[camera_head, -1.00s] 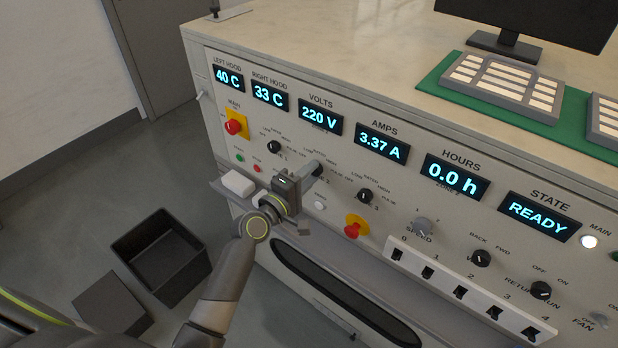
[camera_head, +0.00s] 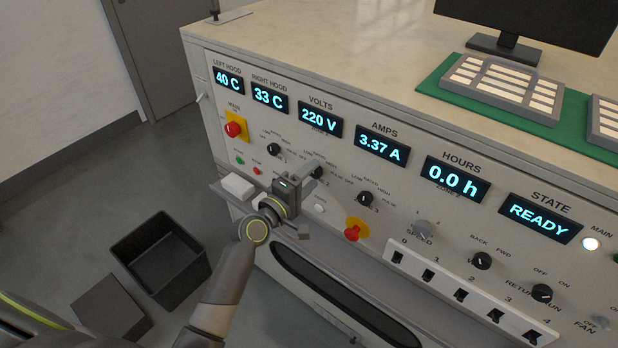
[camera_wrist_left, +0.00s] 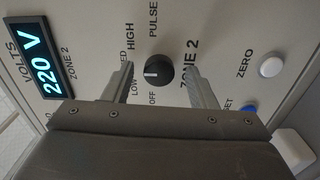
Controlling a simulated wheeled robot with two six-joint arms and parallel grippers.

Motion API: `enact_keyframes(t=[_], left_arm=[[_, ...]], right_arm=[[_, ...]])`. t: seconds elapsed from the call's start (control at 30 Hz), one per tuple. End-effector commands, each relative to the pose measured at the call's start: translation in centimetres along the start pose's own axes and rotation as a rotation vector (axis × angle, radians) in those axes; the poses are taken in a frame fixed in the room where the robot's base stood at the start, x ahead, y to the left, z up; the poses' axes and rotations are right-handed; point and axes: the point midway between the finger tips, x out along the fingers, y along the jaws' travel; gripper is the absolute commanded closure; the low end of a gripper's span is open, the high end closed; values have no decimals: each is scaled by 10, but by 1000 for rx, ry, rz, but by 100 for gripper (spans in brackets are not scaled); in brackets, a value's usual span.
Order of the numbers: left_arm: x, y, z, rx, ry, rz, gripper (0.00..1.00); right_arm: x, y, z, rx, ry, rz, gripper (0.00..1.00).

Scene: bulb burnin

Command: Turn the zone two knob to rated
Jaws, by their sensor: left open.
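The zone two knob (camera_wrist_left: 158,71) is a round black knob below the 220 V display. In the left wrist view its white mark points left, between LOW and HIGH, toward a label partly hidden by a finger and ending in "ED". My left gripper (camera_wrist_left: 158,80) is open, with one finger on either side of the knob; gaps show between the fingers and the knob. In the head view my left gripper (camera_head: 292,192) is at the panel, and the knob (camera_head: 317,172) shows just beside its finger. My right gripper is not in view.
The zone one knob (camera_head: 274,149) and zone three knob (camera_head: 365,199) flank it. A red emergency button (camera_head: 353,229) is to the right. A white block (camera_head: 238,185) sits on a ledge at the left. A black bin (camera_head: 160,262) stands on the floor.

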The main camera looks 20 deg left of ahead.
Motion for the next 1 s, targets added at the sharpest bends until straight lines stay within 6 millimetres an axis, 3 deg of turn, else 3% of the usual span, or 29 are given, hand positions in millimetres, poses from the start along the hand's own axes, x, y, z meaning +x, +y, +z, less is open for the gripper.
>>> enact_keyframes(t=[0.27,0.8,1.0], left_arm=[[-13,-1,0,1,2,0,48],[-129,-3,0,3,0,-3,48],[-160,-2,0,1,0,-2,48]], right_arm=[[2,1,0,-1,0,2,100],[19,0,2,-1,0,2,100],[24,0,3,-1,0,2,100]])
